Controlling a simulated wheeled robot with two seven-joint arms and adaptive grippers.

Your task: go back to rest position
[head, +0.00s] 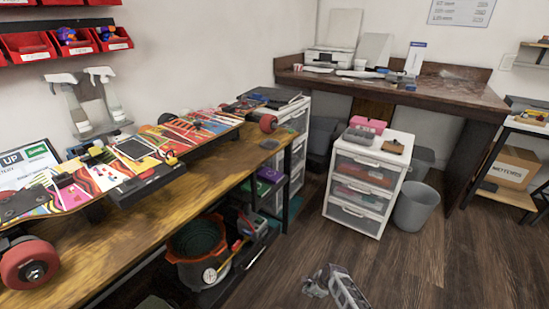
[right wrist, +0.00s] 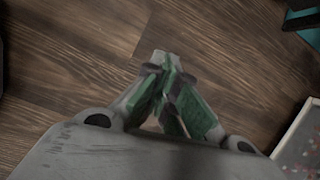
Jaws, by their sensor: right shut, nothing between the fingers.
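My right gripper (head: 316,284) shows at the bottom of the head view, low over the wooden floor, clear of the workbench. In the right wrist view its fingers (right wrist: 172,68) meet at the tips, with nothing between them. My left gripper is not in the head view.
A wooden workbench (head: 215,182) on the left carries a colourful skateboard deck (head: 100,178). A white drawer unit (head: 368,180) and a grey bin (head: 415,206) stand beyond my right gripper. A bucket (head: 197,250) sits under the bench. The floor (head: 430,265) at lower right is clear.

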